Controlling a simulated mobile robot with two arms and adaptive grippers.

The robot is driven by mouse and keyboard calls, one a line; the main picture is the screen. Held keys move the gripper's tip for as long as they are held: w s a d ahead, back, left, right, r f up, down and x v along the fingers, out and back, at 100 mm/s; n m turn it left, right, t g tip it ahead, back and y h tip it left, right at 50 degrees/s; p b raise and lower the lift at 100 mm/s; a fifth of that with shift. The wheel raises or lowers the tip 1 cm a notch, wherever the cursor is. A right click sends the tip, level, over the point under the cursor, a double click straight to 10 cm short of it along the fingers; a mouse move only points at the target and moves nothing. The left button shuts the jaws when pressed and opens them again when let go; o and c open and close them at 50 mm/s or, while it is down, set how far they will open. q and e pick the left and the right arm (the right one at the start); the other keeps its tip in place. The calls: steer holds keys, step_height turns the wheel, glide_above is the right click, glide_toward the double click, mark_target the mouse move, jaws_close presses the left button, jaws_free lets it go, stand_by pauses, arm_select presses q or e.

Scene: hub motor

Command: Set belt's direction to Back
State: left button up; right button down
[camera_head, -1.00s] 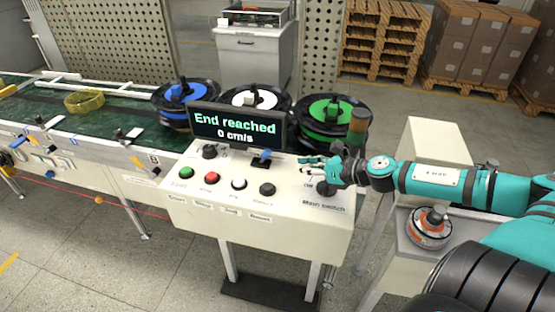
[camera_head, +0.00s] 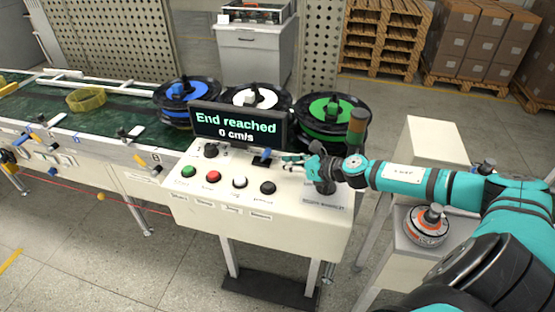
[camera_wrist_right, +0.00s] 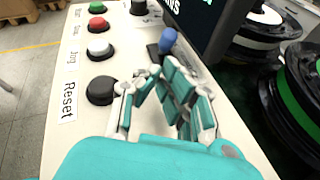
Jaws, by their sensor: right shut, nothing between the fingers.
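The control panel (camera_head: 185,212) has a black display (camera_head: 238,126) reading "End reached" and "0 cm/s". A switch with a blue handle (camera_head: 263,154) stands on the panel just below the display. Its blue handle also shows in the right wrist view (camera_wrist_right: 168,40); its label is not readable. My right gripper (camera_head: 284,162) is shut and empty, just right of this switch. In the right wrist view the fingertips (camera_wrist_right: 160,76) are just nearer than the blue handle; contact cannot be told. My left gripper is not in view.
Green (camera_head: 189,170), red (camera_head: 214,176), white (camera_head: 239,182) and black (camera_head: 267,187) buttons line the panel's front. Blue (camera_head: 178,90), white (camera_head: 258,98) and green (camera_head: 330,110) spools stand behind the display. The conveyor belt (camera_head: 40,112), with a yellow ring (camera_head: 86,100), runs left.

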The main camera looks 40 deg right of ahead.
mark_target(278, 171)
steer(key=p+x, duration=0.1)
steer(key=x, duration=0.2)
steer(key=shift+w+a, duration=0.15)
steer(key=shift+w, duration=0.05)
steer(key=shift+w+a+f, duration=0.15)
steer(key=shift+w+f, duration=0.1)
steer(key=shift+w, duration=0.05)
